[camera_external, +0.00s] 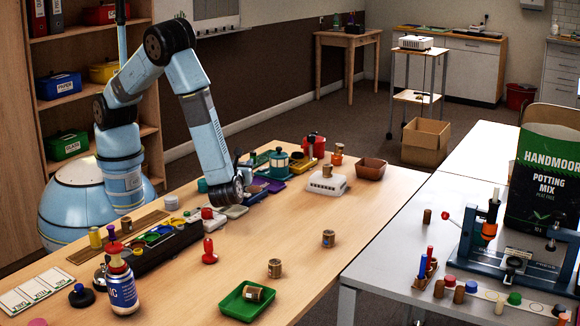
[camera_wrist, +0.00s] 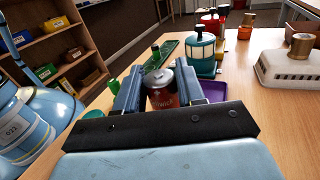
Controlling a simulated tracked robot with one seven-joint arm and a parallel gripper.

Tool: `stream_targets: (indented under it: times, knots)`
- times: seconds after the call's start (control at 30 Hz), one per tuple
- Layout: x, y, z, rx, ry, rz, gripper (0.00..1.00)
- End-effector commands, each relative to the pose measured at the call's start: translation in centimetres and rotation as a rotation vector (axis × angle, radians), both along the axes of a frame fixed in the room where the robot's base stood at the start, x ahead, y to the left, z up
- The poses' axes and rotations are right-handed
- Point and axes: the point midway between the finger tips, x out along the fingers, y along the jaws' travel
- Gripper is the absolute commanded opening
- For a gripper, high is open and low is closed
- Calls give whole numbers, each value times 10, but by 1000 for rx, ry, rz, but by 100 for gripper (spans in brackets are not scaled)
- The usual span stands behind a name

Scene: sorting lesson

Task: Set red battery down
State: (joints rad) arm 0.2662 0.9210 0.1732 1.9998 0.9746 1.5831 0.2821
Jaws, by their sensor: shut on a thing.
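My gripper (camera_wrist: 159,76) is shut on the red battery, a red cylinder with a grey metal top (camera_wrist: 161,98), held upright between the two blue-grey fingers in the wrist view. In the external view my gripper (camera_external: 246,168) is low over the far part of the wooden table, by the coloured trays. The battery cannot be made out there. A purple tray (camera_wrist: 216,88) lies just beyond the right finger in the wrist view. I cannot tell whether the battery's base touches anything; its lower part is hidden by my gripper.
A teal jar (camera_wrist: 201,50) stands close behind the trays. A white vented box (camera_external: 327,181) and a brown bowl (camera_external: 371,168) stand to the right. A green tray (camera_external: 249,305) lies at the front. The table's middle right is mostly clear.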

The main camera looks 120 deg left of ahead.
Motion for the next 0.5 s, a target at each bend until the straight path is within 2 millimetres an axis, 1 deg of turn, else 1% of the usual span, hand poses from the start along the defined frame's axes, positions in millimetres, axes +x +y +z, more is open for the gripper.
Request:
stream_targets:
  times: [0.1, 0.23, 0.37, 0.5]
  knots:
    - [27, 11, 10, 0, 0, -164, 4]
    - [59, 18, 22, 0, 1, -341, 4]
    - [92, 17, 34, 0, 1, -516, 4]
    - [127, 10, 46, -1, 2, -700, 4]
